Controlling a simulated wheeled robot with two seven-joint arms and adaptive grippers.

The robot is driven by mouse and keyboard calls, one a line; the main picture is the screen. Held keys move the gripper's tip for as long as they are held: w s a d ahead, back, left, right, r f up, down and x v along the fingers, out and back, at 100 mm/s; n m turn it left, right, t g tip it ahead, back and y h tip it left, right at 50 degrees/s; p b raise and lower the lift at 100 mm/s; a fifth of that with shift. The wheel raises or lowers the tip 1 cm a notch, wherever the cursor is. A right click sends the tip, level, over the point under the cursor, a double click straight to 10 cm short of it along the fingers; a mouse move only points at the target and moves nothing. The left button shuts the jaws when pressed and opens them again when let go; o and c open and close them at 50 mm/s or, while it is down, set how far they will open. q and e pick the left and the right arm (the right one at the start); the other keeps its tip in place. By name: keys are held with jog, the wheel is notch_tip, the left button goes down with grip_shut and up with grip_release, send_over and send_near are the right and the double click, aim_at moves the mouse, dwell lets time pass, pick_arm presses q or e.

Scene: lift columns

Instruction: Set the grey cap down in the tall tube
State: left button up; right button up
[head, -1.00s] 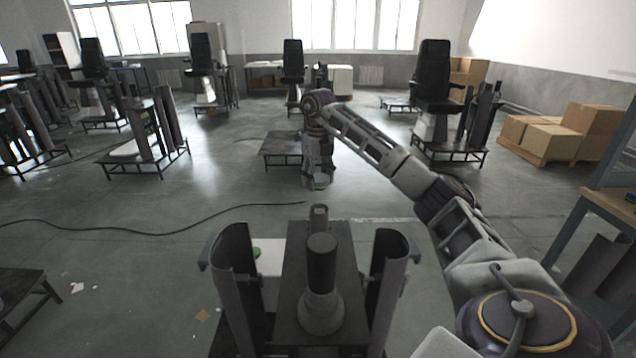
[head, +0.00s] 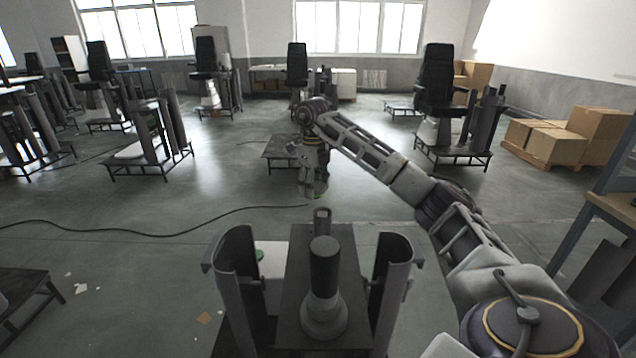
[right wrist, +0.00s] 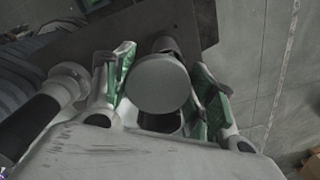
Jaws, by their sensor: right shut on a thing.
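My right gripper (head: 317,188) hangs pointing down, beyond the dark column at the front. In the right wrist view the grey cap (right wrist: 159,83) is a round flat disc between its green-padded fingers (right wrist: 160,95), which are shut on it. In the head view the cap is too small to make out. A short grey tube top (head: 322,214), apparently the tall tube, rises behind the dark column, just below the gripper in the picture. Its lower part is hidden, and I cannot tell the gap between cap and tube. My left gripper is out of view.
A dark upright column (head: 323,275) with a flared grey foot stands on the near platform. Curved grey shells (head: 238,275) and (head: 393,275) flank it. A blue-framed bench (head: 600,205) is at the right. Cartons (head: 555,140) stand further back. Open floor lies left, crossed by a black cable.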

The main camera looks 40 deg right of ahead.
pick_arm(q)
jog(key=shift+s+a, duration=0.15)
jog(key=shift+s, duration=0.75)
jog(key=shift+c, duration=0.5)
pick_arm(e)
jog(key=s+a+f+n, duration=0.1)
jog(key=a+f+n, duration=0.3)
jog(key=a+n, duration=0.4)
jog(key=s+a+f+n, duration=0.1)
jog(key=a+f+n, duration=0.3)
jog(key=a+n, duration=0.5)
jog(key=s+a+f+n, duration=0.2)
jog(key=a+f+n, duration=0.2)
jog(key=a+n, duration=0.5)
jog(key=n, duration=0.7)
jog(key=shift+f, duration=0.15)
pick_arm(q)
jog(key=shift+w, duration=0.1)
